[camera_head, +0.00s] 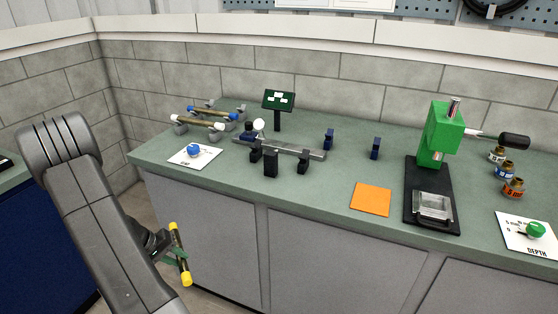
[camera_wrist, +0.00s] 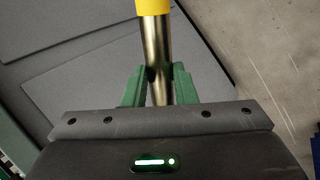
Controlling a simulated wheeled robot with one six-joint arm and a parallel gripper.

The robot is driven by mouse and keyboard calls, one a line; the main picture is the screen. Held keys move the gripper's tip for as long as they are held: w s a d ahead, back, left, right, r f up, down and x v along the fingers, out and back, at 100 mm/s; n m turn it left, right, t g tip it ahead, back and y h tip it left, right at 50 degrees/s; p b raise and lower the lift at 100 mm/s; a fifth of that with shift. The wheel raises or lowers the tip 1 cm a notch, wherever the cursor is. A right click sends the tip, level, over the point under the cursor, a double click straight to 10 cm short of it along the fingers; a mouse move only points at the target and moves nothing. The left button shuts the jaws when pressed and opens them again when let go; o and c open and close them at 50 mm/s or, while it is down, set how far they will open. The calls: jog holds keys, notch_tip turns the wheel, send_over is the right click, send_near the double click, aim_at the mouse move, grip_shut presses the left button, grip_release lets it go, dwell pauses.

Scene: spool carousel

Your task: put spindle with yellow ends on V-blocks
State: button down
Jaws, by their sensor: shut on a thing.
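The spindle with yellow ends (camera_head: 183,266) is held in my gripper (camera_head: 176,254), in front of the bench at the lower left. It is tilted, with both yellow ends showing. In the wrist view, its brass-coloured shaft (camera_wrist: 155,50) runs between the green fingers of my gripper (camera_wrist: 160,85), and one yellow end (camera_wrist: 153,7) shows at the top. The fingers are shut on the shaft. Small dark blocks (camera_head: 303,163) stand beside a grey bar (camera_head: 290,146) on the bench; I cannot make out V-notches in them. The spindle is apart from them.
Spindles with white ends (camera_head: 198,121) and blue ends (camera_head: 222,114) rest on grey supports at the back left. A green press (camera_head: 438,135) stands at right. The bench's front edge lies between my gripper and these things.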

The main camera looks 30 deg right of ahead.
jog(key=shift+f+b, duration=0.3)
jog(key=shift+f, duration=0.1)
jog(key=s+d+r+n+t, duration=0.1)
jog(key=d+r+n, duration=0.3)
jog(key=d+r, duration=1.1)
jog(key=s+d+r+n+t+y, duration=0.1)
jog(key=d+r+n+t, duration=0.2)
jog(key=d+r, duration=1.3)
notch_tip(320, 180, up, 4)
jog(key=shift+r+n+y, duration=0.15)
jog(key=shift+n+y, duration=0.15)
jog(key=shift+n, duration=0.2)
jog(key=shift+d, duration=0.15)
